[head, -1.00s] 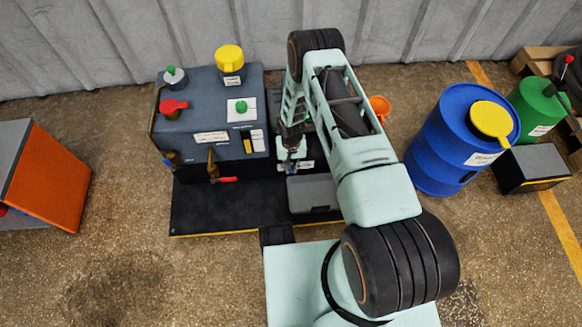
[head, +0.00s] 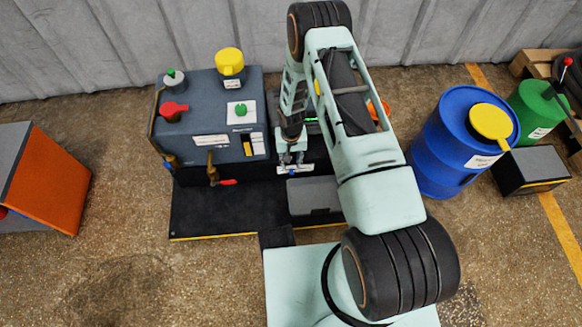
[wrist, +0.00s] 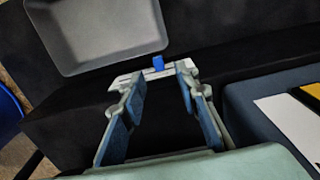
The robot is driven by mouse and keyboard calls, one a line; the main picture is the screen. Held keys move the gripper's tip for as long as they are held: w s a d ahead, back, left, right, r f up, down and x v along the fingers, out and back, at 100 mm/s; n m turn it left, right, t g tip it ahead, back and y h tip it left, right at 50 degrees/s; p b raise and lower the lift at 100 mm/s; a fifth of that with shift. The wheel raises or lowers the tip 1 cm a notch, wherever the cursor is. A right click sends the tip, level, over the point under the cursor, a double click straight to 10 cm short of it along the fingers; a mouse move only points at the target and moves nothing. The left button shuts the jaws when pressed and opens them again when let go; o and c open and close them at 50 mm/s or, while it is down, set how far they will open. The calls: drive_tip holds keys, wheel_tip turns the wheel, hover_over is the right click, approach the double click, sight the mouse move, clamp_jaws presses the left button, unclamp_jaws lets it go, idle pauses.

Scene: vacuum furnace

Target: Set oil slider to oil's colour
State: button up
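The oil slider is a small blue knob (wrist: 158,63) on a white scale plate (wrist: 179,73). The white plate also shows in the head view (head: 295,170), on the front of the dark unit beside the pump. My gripper (wrist: 160,80) is open, its two fingertips apart at the near edge of the plate. The knob shows in the gap between them, just past the tips; contact cannot be told. In the head view my gripper (head: 291,160) points down at the plate. An oil sight window (head: 248,144) with amber and black parts sits on the grey-blue pump box (head: 190,135).
A grey tray (head: 313,195) lies on the black base, close to the slider. A blue drum (head: 450,140), green can (head: 540,107) and orange cabinet (head: 55,180) stand farther out. Floor in front is clear.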

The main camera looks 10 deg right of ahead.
sight(291, 172)
wheel_tip(291, 172, up, 6)
drive_tip(key=shift+f, duration=0.1)
drive_tip(key=shift+a+f, duration=0.1)
idle(0.4)
